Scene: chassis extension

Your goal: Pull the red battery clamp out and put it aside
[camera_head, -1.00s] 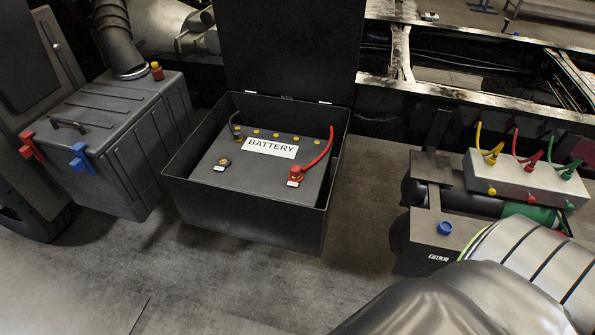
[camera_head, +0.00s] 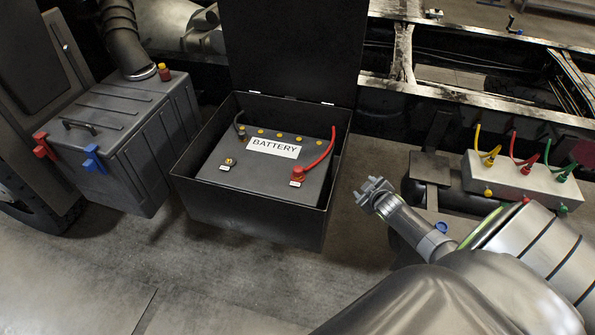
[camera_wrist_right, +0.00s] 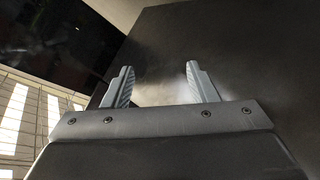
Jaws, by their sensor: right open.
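The red battery clamp (camera_head: 298,174) sits on the near right terminal of the battery (camera_head: 262,190), and a red cable rises from it. The battery lies in an open black box (camera_head: 255,221) with its lid up. My right gripper (camera_head: 371,187) is in the head view, to the right of the box and apart from the clamp. In the right wrist view its two fingers (camera_wrist_right: 160,86) are spread with nothing between them. The clamp cannot be made out in the wrist view. My left gripper is not in view.
A grey tank (camera_head: 126,141) with red and blue levers stands left of the box. A white block (camera_head: 521,178) with yellow, red and green cables is at the right. The raised lid (camera_head: 297,50) closes off the back. Bare floor (camera_head: 230,285) lies in front of the box.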

